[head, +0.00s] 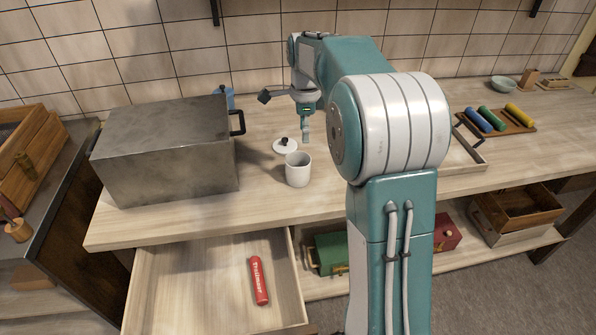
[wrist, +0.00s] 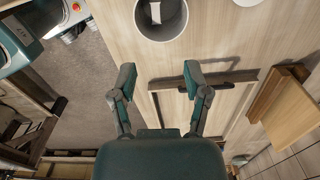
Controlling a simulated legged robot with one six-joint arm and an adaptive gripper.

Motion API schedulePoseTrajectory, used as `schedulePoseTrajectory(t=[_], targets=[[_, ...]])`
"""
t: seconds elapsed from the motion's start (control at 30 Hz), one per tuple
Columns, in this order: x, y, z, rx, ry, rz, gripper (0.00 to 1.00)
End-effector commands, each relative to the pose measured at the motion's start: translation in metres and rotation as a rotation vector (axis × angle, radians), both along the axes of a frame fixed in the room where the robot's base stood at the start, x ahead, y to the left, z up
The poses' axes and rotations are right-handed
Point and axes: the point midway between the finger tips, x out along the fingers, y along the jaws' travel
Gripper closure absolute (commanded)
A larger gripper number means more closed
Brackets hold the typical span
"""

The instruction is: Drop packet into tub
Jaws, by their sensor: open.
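The white tub (head: 298,171) stands upright and uncovered on the worktop in the head view. In the wrist view the tub (wrist: 162,34) is at the top edge, partly cut off. A small pale piece (wrist: 155,13), which looks like the packet, shows inside its opening. My gripper (head: 305,129) is above the worktop, behind the tub in the head view. In the wrist view my gripper (wrist: 159,76) has its fingers spread wide with nothing between them; the tub is ahead of the fingertips.
A white lid (head: 285,147) with a dark knob lies behind the tub. A large metal box (head: 168,155) stands to the left. An open drawer (head: 190,285) below holds a red roll (head: 259,281). Coloured rolls lie on a wooden board (head: 520,126) at right.

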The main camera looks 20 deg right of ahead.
Motion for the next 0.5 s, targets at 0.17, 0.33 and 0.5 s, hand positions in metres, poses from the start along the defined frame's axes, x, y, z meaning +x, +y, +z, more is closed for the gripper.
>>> schedulePoseTrajectory(t=[0.17, 0.33, 0.5], targets=[[0.001, -0.003, 0.040, 0.001, -0.004, -0.002, 0.39], [0.002, -0.006, 0.071, 0.003, -0.003, -0.002, 0.39], [0.001, -0.005, 0.087, 0.003, -0.001, -0.002, 0.39]])
